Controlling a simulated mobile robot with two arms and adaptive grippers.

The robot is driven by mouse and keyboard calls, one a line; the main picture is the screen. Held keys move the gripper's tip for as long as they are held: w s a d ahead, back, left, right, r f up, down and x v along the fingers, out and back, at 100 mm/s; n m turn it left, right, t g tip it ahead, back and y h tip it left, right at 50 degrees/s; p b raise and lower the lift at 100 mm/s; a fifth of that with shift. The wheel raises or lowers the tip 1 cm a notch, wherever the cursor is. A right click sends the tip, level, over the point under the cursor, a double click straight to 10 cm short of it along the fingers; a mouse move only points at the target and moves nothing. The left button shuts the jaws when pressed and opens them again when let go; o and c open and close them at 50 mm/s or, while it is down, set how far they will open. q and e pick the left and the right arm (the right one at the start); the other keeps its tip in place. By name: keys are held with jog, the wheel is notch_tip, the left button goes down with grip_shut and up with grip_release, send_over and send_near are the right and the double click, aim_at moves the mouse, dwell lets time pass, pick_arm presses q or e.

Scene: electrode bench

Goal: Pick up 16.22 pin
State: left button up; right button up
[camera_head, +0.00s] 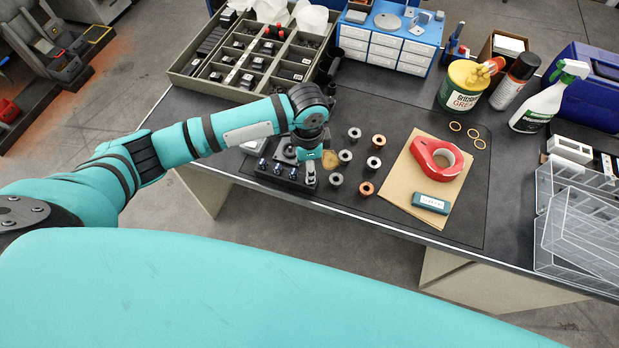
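A dark block (285,179) on the black bench holds several small pins with metallic tops. One pin (263,163) shows at the block's left end. I cannot read any size label, so I cannot tell which is the 16.22 pin. My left gripper (311,178) points down over the right end of the block. Its fingers are small and partly merge with the block, so I cannot tell whether they are open or hold a pin. The wrist hides part of the area behind the block. My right gripper is not in view.
Several metal rings, including a copper one (366,188), stand right of the block. A divided tray (185,82) and blue drawer unit (428,46) stand behind. Bottles and clear boxes (575,235) fill the right side.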

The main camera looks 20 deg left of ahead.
pick_arm(q)
jog(key=f+p, duration=0.1)
jog(key=f, duration=0.4)
jog(key=shift+d+f, duration=0.1)
jog(key=shift+d, duration=0.1)
grip_shut()
